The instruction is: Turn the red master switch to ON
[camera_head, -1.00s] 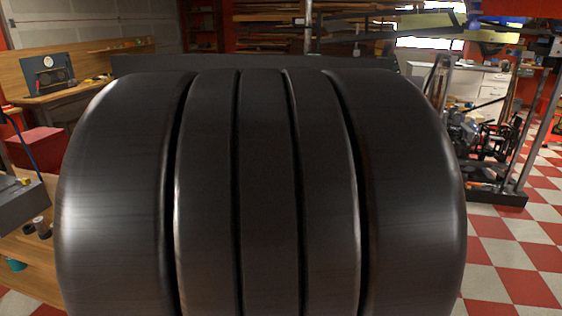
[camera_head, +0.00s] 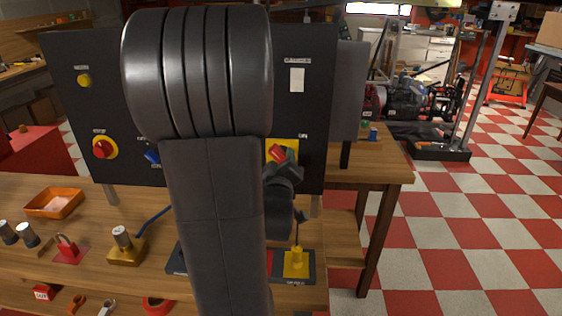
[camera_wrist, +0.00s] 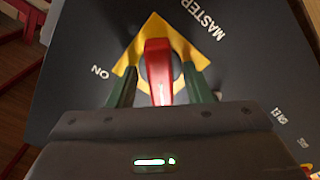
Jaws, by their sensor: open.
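The red master switch handle (camera_wrist: 158,70) stands on a yellow diamond plate (camera_wrist: 187,45) on a dark panel. In the wrist view, MASTER is printed at upper right and ON at left. My gripper (camera_wrist: 160,68) is open, with one green finger on each side of the handle and a small gap showing on both sides. The handle's lower end is hidden by my gripper body. In the head view, the red handle (camera_head: 276,153) shows tilted just beyond my gripper (camera_head: 283,160), with ON printed above it. My arm hides the middle of the panel.
The panel also bears a red knob (camera_head: 103,148), a blue switch (camera_head: 152,156) and a yellow button (camera_head: 84,80). The wooden bench (camera_head: 345,255) below holds an orange tray (camera_head: 54,203), a brass-coloured block (camera_head: 126,252) and a yellow-based lever (camera_head: 296,262). Checkered floor is open at right.

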